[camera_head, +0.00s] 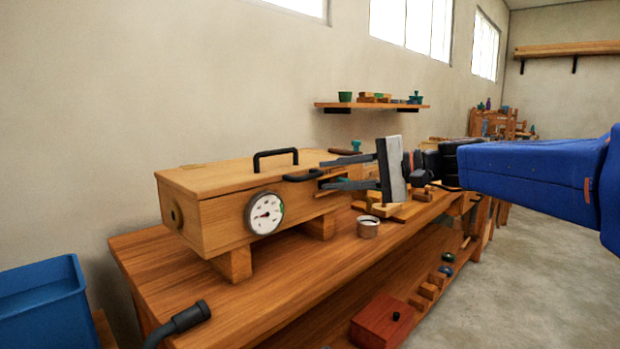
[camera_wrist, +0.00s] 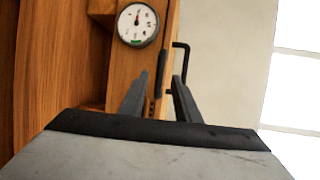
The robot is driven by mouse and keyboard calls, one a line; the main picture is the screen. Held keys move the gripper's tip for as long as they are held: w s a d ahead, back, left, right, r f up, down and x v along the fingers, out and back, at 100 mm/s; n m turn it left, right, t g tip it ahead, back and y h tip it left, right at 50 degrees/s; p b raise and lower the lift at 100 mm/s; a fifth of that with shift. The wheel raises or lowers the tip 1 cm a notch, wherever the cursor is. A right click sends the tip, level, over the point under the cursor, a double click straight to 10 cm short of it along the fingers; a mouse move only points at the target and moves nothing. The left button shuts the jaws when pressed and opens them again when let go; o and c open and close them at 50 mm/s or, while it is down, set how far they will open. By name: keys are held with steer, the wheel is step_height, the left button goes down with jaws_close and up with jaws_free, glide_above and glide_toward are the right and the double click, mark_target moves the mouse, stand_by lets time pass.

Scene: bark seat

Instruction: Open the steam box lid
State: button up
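The wooden steam box (camera_head: 220,222) stands on the bench, with its lid (camera_head: 215,178) lying flat on top. A black bar handle (camera_head: 275,153) rises from the lid; it also shows in the wrist view (camera_wrist: 186,60). A second black handle (camera_head: 301,176) sticks out from the front side by the lid's edge. My gripper (camera_head: 322,175) is open at the box's right part, its fingertips level with this front handle. In the wrist view the front handle (camera_wrist: 161,66) shows between my two fingertips (camera_wrist: 161,76). I cannot tell whether either finger touches it.
A round white gauge (camera_head: 264,213) sits on the box front. A metal cup (camera_head: 368,227) and wood pieces (camera_head: 385,210) lie on the bench (camera_head: 240,290) below my gripper. A black hose end (camera_head: 188,317) is at the front left edge. A blue bin (camera_head: 45,305) stands left.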

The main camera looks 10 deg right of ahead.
mark_target(313, 176)
steer(key=shift+x, duration=3.05)
jaws_close()
